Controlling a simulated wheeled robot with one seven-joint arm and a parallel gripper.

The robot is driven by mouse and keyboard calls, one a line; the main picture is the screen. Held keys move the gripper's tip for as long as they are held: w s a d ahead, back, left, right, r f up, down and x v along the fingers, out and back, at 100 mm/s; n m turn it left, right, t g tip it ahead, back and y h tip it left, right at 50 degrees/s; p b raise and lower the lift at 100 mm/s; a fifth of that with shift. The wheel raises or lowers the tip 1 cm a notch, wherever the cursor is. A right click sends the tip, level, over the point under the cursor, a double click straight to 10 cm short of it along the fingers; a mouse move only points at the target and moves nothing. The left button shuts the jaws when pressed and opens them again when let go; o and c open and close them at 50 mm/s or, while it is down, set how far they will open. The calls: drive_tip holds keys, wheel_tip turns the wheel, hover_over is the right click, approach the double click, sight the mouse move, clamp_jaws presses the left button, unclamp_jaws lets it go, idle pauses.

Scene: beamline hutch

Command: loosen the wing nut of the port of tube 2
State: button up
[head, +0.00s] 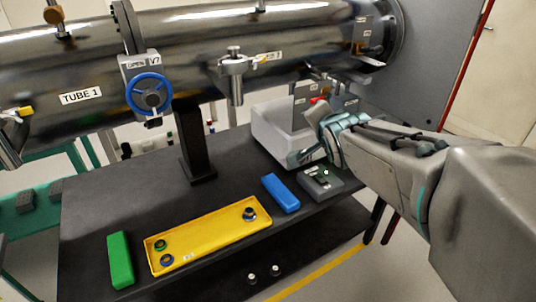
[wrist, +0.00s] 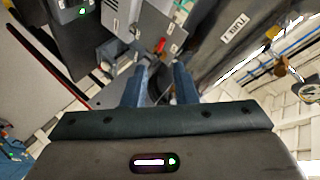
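A label (wrist: 234,27) that seems to start with TUBE is on a dark metal tube (wrist: 222,52) in the wrist view; its number is too small to read. My gripper (wrist: 158,76) has its two blue-grey fingers apart, pointing at grey fittings by the tube. A small red part (wrist: 160,45) shows just beyond the fingertips, and also in the head view (head: 316,99). Dark metal lies behind the gap, and I cannot tell whether anything is between the fingers. I cannot make out the wing nut of tube 2's port. In the head view my wrist covers that area.
The tube marked TUBE 1 (head: 81,96) carries a blue handwheel valve (head: 149,93) and a hanging clamp fitting (head: 235,68).

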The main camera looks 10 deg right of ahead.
drive_tip(key=s+a+f+n+g+y+b, duration=0.3)
drive_tip(key=s+a+f+n+g, duration=0.3)
drive_tip(key=s+a+f, duration=0.2)
drive_tip(key=shift+s+a+f+n+g+y, duration=0.3)
drive_tip(key=shift+s+f, duration=0.4)
drive_tip(key=shift+s, duration=0.4)
